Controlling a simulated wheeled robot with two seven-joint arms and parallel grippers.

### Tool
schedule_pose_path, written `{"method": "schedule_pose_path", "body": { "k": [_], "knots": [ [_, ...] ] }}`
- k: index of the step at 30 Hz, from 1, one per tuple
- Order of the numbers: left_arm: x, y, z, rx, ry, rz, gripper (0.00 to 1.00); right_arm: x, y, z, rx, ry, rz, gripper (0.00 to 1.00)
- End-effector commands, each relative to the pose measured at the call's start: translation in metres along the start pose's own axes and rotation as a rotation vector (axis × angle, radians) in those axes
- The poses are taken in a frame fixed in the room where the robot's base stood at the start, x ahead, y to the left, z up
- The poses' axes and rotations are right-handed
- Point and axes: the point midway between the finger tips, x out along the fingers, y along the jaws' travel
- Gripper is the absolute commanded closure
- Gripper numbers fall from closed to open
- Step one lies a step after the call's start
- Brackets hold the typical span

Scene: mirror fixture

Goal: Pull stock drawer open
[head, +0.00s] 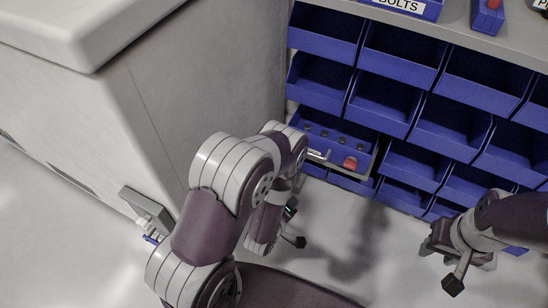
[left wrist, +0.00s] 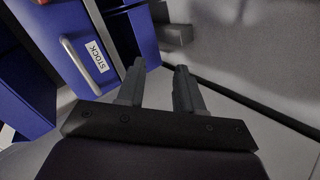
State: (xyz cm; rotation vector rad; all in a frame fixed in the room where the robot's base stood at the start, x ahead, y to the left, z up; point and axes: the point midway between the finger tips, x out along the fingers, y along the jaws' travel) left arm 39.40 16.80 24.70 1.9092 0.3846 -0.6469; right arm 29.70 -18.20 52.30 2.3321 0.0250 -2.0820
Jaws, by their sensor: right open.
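The stock drawer (head: 362,158) is blue and stands partly out of the rack in the head view, its inside showing. In the left wrist view its blue front (left wrist: 80,50) carries a "STOCK" label and a silver handle (left wrist: 78,66) at the left. My left gripper (left wrist: 158,80) is open, its two fingers apart with nothing seen between them. The handle lies left of the fingers, not between them. In the head view my left gripper is mostly hidden by its own arm, close to the drawer. My right gripper (head: 430,246) is open and empty, low at the right, away from the drawer.
Rows of blue bins (head: 400,52) fill the rack around and above the drawer. Several dark pieces and a red piece (head: 350,163) lie in the drawer. A pale cabinet (head: 190,100) stands close at the left. The floor (head: 345,230) before the rack is clear.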

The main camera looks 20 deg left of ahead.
Motion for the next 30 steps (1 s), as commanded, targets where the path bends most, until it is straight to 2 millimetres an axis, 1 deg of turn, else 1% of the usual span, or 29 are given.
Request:
{"method": "schedule_pose_path", "body": {
  "k": [1, 3, 4, 6, 8, 11, 18, 21, 25, 30],
  "knots": [
    [-0.003, 0.027, -0.011, -0.092, 0.043, 0.119, 0.64, -0.008, 0.0, -0.002, 0.0, 0.003, 0.0, 0.57],
    [-0.004, 0.06, -0.024, -0.22, 0.083, 0.284, 0.64, -0.008, 0.0, -0.002, 0.0, 0.003, 0.0, 0.57],
    [-0.006, 0.07, -0.029, -0.265, 0.09, 0.338, 0.64, -0.008, 0.0, -0.002, 0.0, 0.003, 0.0, 0.57],
    [-0.012, 0.083, -0.034, -0.352, 0.092, 0.418, 0.64, -0.007, 0.0, -0.001, 0.0, 0.003, 0.0, 0.57],
    [-0.011, 0.087, -0.036, -0.393, 0.087, 0.44, 0.64, -0.005, 0.0, -0.001, 0.0, 0.002, 0.0, 0.57],
    [0.004, 0.09, -0.037, -0.406, 0.085, 0.44, 0.64, 0.004, 0.0, 0.0, 0.0, 0.002, 0.0, 0.57],
    [0.061, 0.112, -0.046, -0.404, 0.085, 0.439, 0.64, 0.037, 0.0, 0.004, 0.0, 0.001, 0.0, 0.57],
    [0.08, 0.121, -0.05, -0.403, 0.085, 0.438, 0.64, 0.048, 0.0, 0.005, 0.0, 0.001, 0.0, 0.57],
    [0.096, 0.13, -0.054, -0.402, 0.084, 0.436, 0.64, 0.056, 0.0, 0.006, 0.0, 0.001, 0.0, 0.57],
    [0.102, 0.136, -0.056, -0.401, 0.084, 0.434, 0.64, 0.057, 0.0, 0.006, 0.0, 0.002, 0.0, 0.57]
  ]
}}
